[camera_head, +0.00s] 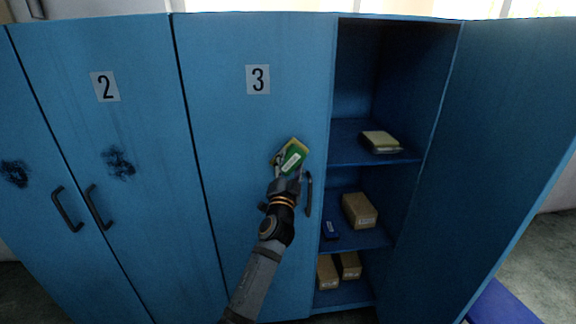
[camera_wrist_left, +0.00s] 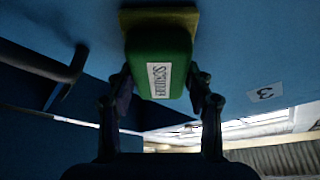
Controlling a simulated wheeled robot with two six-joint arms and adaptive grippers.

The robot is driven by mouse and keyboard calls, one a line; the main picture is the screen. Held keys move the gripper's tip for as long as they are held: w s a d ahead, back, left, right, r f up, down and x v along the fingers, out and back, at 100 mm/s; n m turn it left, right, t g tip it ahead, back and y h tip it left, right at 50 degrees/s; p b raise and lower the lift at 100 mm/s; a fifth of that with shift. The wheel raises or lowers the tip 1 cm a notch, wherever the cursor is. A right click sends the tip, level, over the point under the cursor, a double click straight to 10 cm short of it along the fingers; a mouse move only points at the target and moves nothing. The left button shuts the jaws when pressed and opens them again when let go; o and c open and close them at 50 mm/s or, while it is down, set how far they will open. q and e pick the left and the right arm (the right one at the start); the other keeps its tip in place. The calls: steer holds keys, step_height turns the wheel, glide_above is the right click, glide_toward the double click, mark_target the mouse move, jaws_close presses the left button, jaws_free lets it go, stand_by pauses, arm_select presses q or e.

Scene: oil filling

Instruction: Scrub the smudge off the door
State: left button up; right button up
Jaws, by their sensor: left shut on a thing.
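My left gripper (camera_head: 284,178) is shut on a green scrubber (camera_head: 293,158) with a yellow pad, in front of blue door 3 (camera_head: 240,135). In the left wrist view the scrubber (camera_wrist_left: 158,62) sits between the fingers, with its yellow pad (camera_wrist_left: 160,17) at or very near the door surface. I cannot tell whether the pad touches. Dark smudges show on door 2 (camera_head: 118,164) and on the door left of it (camera_head: 15,173). No smudge shows on door 3 around the scrubber; the area behind it is hidden. My right gripper is not in view.
Door 3 has a dark handle (camera_head: 309,194) just right of my gripper. The open compartment at right holds a yellow-topped item (camera_head: 381,141), a cardboard box (camera_head: 360,210), smaller boxes below and a small blue item (camera_head: 331,230). An open blue door (camera_head: 505,150) stands out at far right.

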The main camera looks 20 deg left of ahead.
arm_select(q)
steer(key=shift+s+a+f+b, duration=0.1)
steer(key=shift+s+a+b, duration=0.1)
steer(key=shift+s+a, duration=0.55)
steer(key=shift+s+a+r+b, duration=0.15)
steer(key=shift+s+a, duration=0.2)
steer(key=shift+a, duration=0.75)
steer(key=shift+s+a+f+b, duration=0.2)
steer(key=shift+s+a, duration=0.35)
steer(key=shift+a, duration=0.4)
steer(key=shift+s+a, duration=0.35)
steer(key=shift+a, duration=0.1)
steer(key=shift+s+a+b, duration=0.45)
steer(key=shift+a+b, duration=0.15)
steer(key=shift+a, duration=0.1)
steer(key=shift+s+a+b, duration=0.4)
steer(key=shift+a+b, duration=0.15)
steer(key=shift+a, duration=0.1)
steer(key=shift+s+a, duration=0.15)
steer(key=shift+a, duration=0.1)
steer(key=s+d, duration=0.3)
steer(key=s, duration=0.2)
steer(key=shift+d, duration=0.1)
